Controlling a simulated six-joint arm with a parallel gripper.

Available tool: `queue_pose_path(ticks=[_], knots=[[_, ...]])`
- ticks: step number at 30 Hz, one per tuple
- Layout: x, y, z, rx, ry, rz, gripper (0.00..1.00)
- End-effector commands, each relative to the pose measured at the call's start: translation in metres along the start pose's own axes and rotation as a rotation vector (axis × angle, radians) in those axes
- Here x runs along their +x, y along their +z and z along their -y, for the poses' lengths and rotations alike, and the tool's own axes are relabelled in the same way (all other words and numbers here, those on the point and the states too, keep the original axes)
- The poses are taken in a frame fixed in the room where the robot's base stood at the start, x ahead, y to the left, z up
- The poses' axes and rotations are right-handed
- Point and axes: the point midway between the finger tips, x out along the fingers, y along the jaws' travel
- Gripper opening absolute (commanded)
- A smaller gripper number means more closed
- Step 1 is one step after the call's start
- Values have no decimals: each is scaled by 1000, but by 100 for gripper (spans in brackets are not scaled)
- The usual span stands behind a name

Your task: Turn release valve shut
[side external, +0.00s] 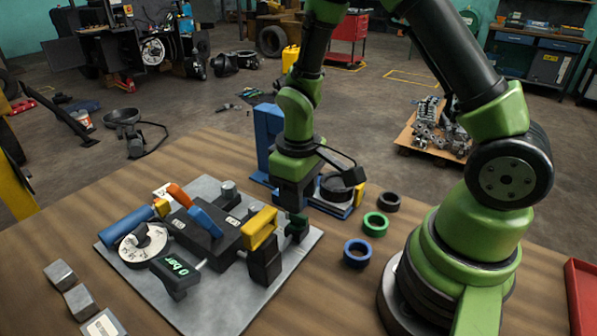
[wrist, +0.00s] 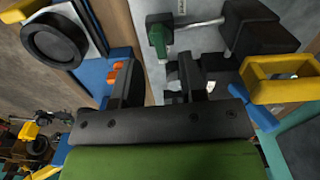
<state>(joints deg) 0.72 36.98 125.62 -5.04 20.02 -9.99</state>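A grey metal plate (side external: 205,318) on the table carries a dark valve block (side external: 205,240). A small green knob (side external: 297,226) sits at its right end, and it also shows in the wrist view (wrist: 160,38). A yellow handle (side external: 259,229), a blue lever (side external: 206,217) and an orange lever (side external: 180,196) are on the block. No label shows which one is the release valve. My gripper (side external: 296,200) hangs close above and behind the green knob, its fingertips partly hidden. In the wrist view my gripper (wrist: 160,85) has its fingers apart with nothing between them.
A blue stand (side external: 267,142) with a black round part (side external: 337,186) is beside my gripper. Black (side external: 388,202), green (side external: 375,223) and blue (side external: 357,252) rings lie on the wooden table (side external: 215,152). A gauge (side external: 143,244) and a "0 bar" display (side external: 175,270) are at the plate's left.

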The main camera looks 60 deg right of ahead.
Motion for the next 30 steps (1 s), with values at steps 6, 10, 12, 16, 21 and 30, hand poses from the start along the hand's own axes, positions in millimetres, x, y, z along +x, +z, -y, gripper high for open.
queue_pose_path(ticks=[6, 10, 12, 16, 21, 30], knots=[[-39, -1, 0, 0, 1, -7, 38], [-52, -1, 0, -1, 1, -4, 38], [-56, 0, 0, 0, 1, -3, 38], [-57, 0, 0, 0, 0, 0, 38], [-57, 0, 0, 0, 0, 0, 38], [-108, 9, 6, 94, -20, -133, 38]])
